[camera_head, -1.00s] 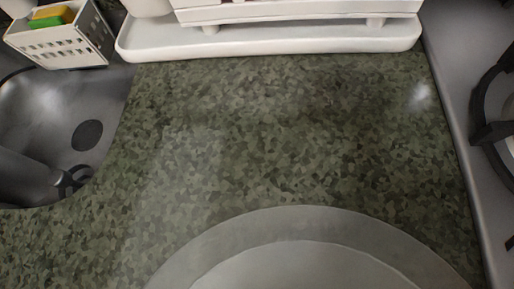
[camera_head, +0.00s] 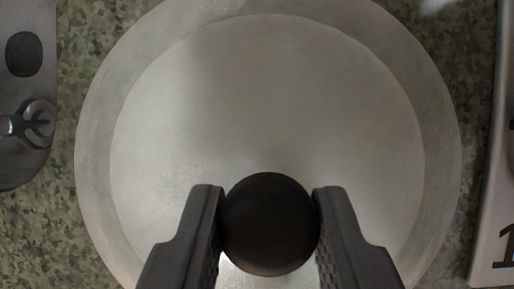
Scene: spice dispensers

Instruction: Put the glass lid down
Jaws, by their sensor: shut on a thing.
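The glass lid (camera_head: 268,95) is a large, round, see-through disc with a wide pale rim, and it fills the middle of the view. Its black round knob (camera_head: 269,222) is between the two dark fingers of my gripper (camera_head: 269,232), which are shut on it from left and right. The lid is over the green speckled counter (camera_head: 80,50). I cannot tell whether the lid touches the counter or hangs a little above it. The lid's lower edge is out of the frame.
The grey sink with its dark drain (camera_head: 24,54) and a metal tap part (camera_head: 35,122) are at the left. Only narrow strips of counter show around the lid.

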